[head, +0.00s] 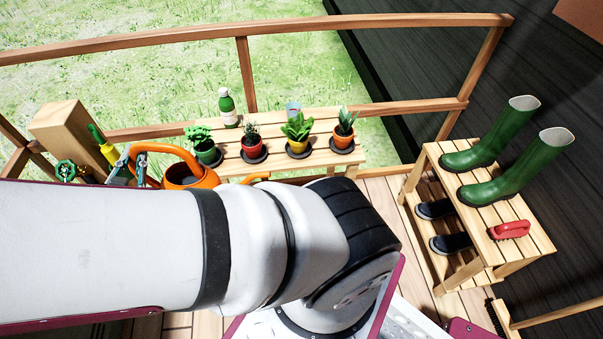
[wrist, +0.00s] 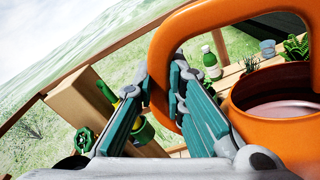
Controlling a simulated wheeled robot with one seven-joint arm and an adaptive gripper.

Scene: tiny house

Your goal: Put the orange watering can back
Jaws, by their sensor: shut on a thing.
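The orange watering can (head: 207,180) is at the left in the head view, partly hidden behind my arm, its spout pointing right. In the wrist view, the orange watering can (wrist: 285,130) fills the right side, with its open top showing. My gripper (head: 131,158) is shut on the can's looped handle; in the wrist view the teal fingers of my gripper (wrist: 165,82) sit on either side of it. The can appears in front of the slatted plant bench (head: 230,165). Whether its base touches anything is hidden.
Several potted plants, including a red pot (head: 252,146) and a yellow pot (head: 297,139), stand on the bench with a green bottle (head: 227,108). A wooden post (head: 68,122) and railing (head: 180,37) border the deck. A rack with green boots (head: 515,165) stands right.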

